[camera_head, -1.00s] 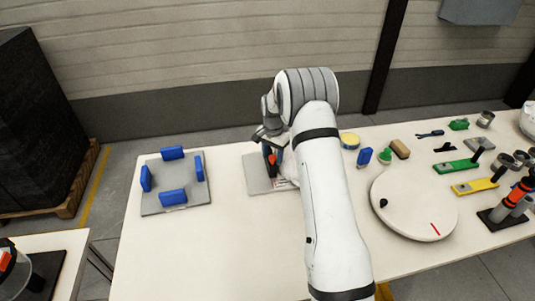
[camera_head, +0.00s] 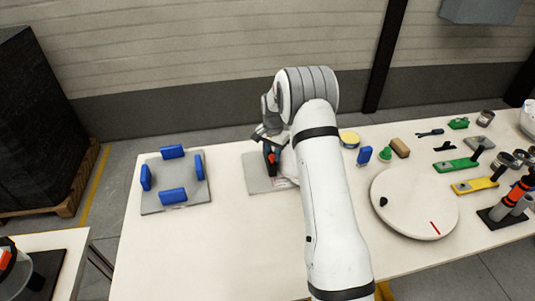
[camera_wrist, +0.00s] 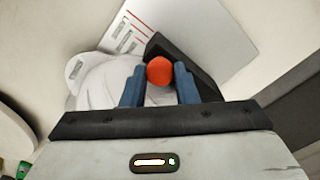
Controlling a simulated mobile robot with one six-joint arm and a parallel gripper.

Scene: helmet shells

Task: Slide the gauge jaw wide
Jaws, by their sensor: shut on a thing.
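The gauge is a grey plate (camera_head: 257,178) with red and black scale lines; in the wrist view the plate (camera_wrist: 190,32) reaches toward the top right. A black jaw (camera_wrist: 188,52) with an orange-red knob (camera_wrist: 160,70) stands on it; the knob also shows in the head view (camera_head: 271,158). My gripper (camera_wrist: 158,82) is shut on the knob, one blue finger on each side. In the head view my gripper (camera_head: 270,150) is over the plate. A white rounded shell (camera_wrist: 100,85) lies beside the jaw, mostly hidden by my arm in the head view.
A grey fixture plate (camera_head: 155,203) with blue blocks lies left. A white round turntable (camera_head: 415,204) is right of my arm. Green and yellow gauges (camera_head: 457,165) and small tools lie farther right. The table (camera_head: 225,240) is clear at front left.

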